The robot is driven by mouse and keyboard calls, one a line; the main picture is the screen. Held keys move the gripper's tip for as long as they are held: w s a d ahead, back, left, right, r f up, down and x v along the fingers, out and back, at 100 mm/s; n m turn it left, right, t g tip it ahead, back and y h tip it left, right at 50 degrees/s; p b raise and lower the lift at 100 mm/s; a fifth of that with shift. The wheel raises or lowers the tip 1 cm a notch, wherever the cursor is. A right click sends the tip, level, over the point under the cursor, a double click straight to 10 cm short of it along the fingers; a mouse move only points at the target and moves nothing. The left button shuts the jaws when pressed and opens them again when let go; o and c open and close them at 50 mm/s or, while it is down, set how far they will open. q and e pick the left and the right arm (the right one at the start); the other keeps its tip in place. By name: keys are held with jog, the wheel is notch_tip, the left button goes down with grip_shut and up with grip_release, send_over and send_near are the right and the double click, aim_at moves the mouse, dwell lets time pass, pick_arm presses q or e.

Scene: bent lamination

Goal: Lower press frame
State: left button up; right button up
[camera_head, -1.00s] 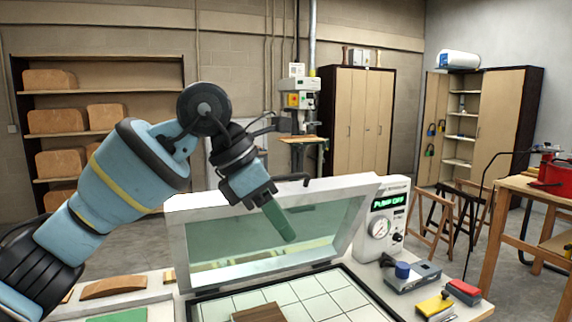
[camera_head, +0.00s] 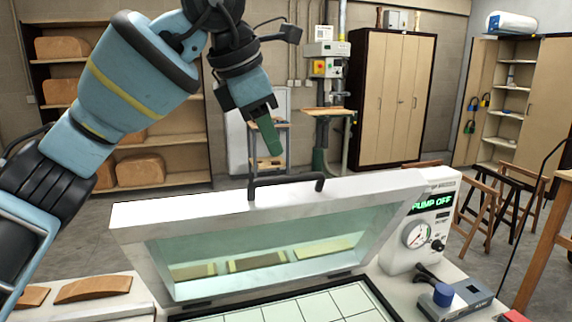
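The press frame (camera_head: 385,210) is a white-rimmed lid with a greenish clear pane, standing raised and tilted at the back of the press. A dark handle (camera_head: 285,181) runs along its top edge. Below it lies the white gridded press bed (camera_head: 330,308), cut off by the lower picture edge. My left gripper (camera_head: 268,137) has green fingers pointing down. It hangs above and behind the handle, apart from it. The fingers overlap in this view, so I cannot tell whether they are open. My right gripper is not in view.
A control box (camera_head: 420,225) reading PUMP OFF, with a gauge, stands right of the frame. Curved wooden pieces (camera_head: 92,289) lie at the left. Shelves, cabinets and a drill press (camera_head: 326,70) stand behind.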

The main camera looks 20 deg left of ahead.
aim_at(287, 176)
pick_arm(q)
jog(key=shift+x, duration=4)
jog(key=shift+w+r, duration=0.1)
grip_shut()
